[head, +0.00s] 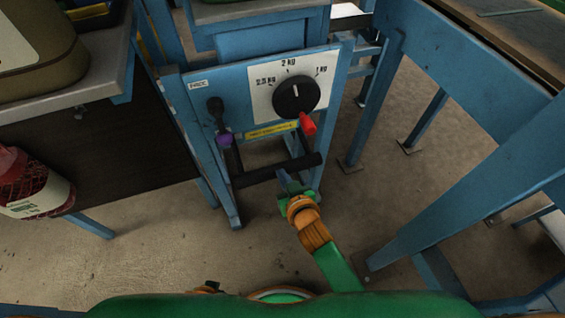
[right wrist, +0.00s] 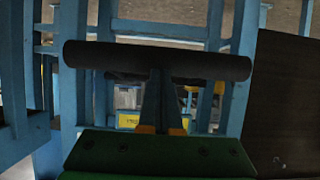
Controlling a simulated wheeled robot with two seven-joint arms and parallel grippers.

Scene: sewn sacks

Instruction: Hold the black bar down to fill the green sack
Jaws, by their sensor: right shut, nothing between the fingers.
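The black bar (head: 262,174) spans the front of the blue machine, below its dial panel. In the right wrist view the bar (right wrist: 100,57) runs across the upper middle. My right gripper (head: 284,178) is shut and empty, with its fingertips at the bar's near side. In the right wrist view the fingers (right wrist: 158,75) overlap the bar's lower edge; I cannot tell whether they touch it. No clearly green sack shows. An olive-brown sack-like thing (head: 45,80) with a pale label is cut off at the top left. My left gripper is out of view.
The machine panel carries a black dial (head: 295,96) with kg marks, a red handle (head: 308,124) and a purple-collared black lever (head: 218,115). A red sack (head: 32,185) is at the left edge. Blue frame legs (head: 430,116) stand at right. Floor is clear at lower left.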

